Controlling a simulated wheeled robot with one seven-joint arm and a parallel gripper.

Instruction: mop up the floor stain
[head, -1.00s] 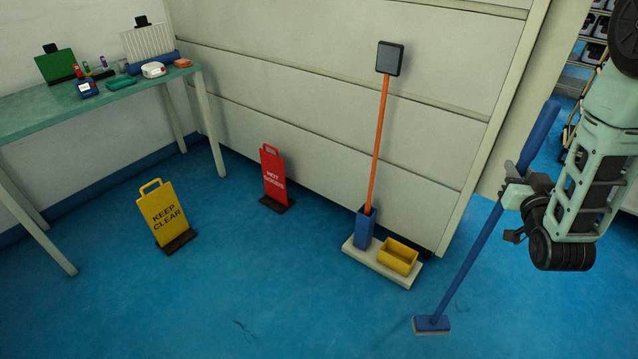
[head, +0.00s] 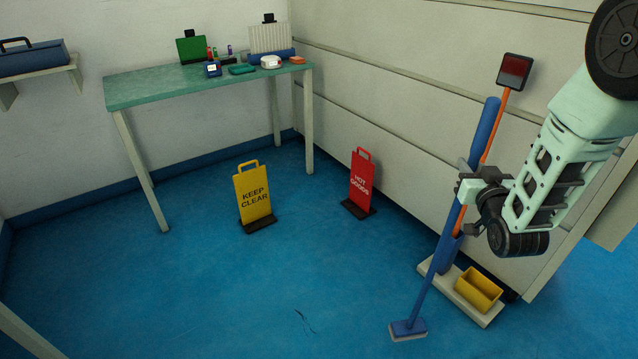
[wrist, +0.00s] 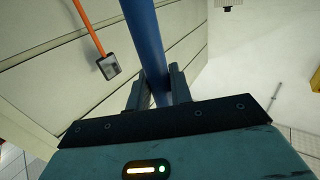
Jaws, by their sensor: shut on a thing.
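My gripper (head: 468,188) is shut on the blue handle of a mop (head: 427,278) at the right of the head view. The mop stands nearly upright, tilted, with its flat blue head with a pale underside low at the floor; I cannot tell whether it touches. In the wrist view the blue handle (wrist: 147,40) runs between my two fingers (wrist: 158,88). A thin dark scribble-like stain (head: 306,322) lies on the blue floor, to the left of the mop head.
A yellow KEEP CLEAR sign (head: 254,195) and a red HOT GOODS sign (head: 361,183) stand on the floor. A pale stand with a yellow bin (head: 479,289) and an orange-handled tool (head: 495,125) is behind the mop. A green table (head: 150,88) is at the back. Open floor lies left of the stain.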

